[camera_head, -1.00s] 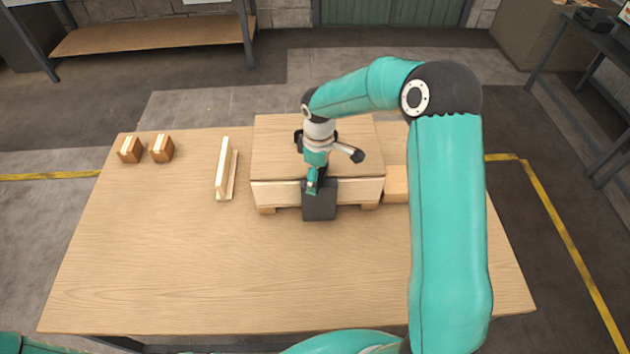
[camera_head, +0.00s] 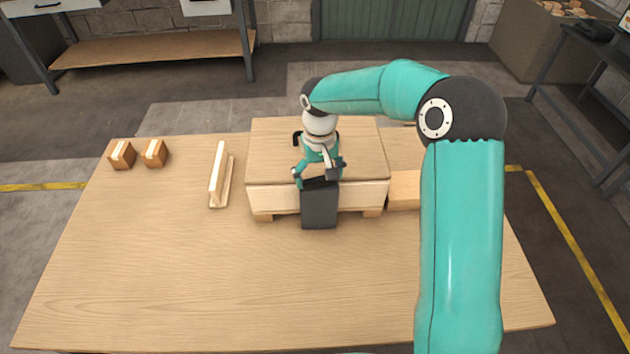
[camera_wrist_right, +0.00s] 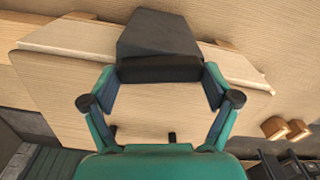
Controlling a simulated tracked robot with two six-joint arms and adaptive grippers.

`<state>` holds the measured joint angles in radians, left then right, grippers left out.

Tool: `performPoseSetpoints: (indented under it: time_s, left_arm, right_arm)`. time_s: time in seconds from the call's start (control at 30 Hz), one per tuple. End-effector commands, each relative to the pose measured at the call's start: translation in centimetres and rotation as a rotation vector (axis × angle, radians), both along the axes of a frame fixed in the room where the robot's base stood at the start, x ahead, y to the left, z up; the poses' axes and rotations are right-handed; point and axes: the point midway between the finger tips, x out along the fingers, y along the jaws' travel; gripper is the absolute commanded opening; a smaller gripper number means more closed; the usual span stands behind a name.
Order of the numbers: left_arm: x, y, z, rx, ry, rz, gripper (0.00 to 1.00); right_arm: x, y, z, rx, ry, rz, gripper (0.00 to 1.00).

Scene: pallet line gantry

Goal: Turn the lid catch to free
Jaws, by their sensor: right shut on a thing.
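A wooden box (camera_head: 268,200) with a flat wooden lid (camera_head: 270,150) stands on the table. The dark grey catch (camera_head: 319,210) hangs at the middle of its front side. My right gripper (camera_head: 318,180) is above the front edge of the lid, at the top of the catch. In the right wrist view its two fingers (camera_wrist_right: 160,78) close on the ends of the catch's black bar (camera_wrist_right: 160,69); the grey plate of the catch (camera_wrist_right: 155,32) extends beyond it. The gripper hides part of the lid. My left gripper is not in view.
A wooden stand with an upright board (camera_head: 219,178) is left of the box. Two small brown blocks (camera_head: 122,155) (camera_head: 154,153) lie farther left. A plain wooden block (camera_head: 404,190) is right of the box. The table front (camera_head: 220,280) is clear.

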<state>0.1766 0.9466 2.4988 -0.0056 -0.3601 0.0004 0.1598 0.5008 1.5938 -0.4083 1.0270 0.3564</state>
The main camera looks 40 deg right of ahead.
Motion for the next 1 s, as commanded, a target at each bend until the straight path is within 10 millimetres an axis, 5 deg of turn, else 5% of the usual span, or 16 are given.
performPoseSetpoints:
  time_s: [0.4,0.97,1.0]
  left_arm:
    - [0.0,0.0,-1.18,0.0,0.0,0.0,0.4]
    - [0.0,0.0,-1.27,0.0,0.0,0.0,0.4]
    - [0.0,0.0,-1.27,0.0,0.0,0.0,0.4]
  right_arm:
    - [0.1,0.05,0.05,0.001,-0.005,-0.226,0.53]
    - [0.11,0.22,0.07,0.004,-0.003,-0.263,0.53]
    - [0.11,0.23,0.07,0.004,-0.003,-0.263,0.91]
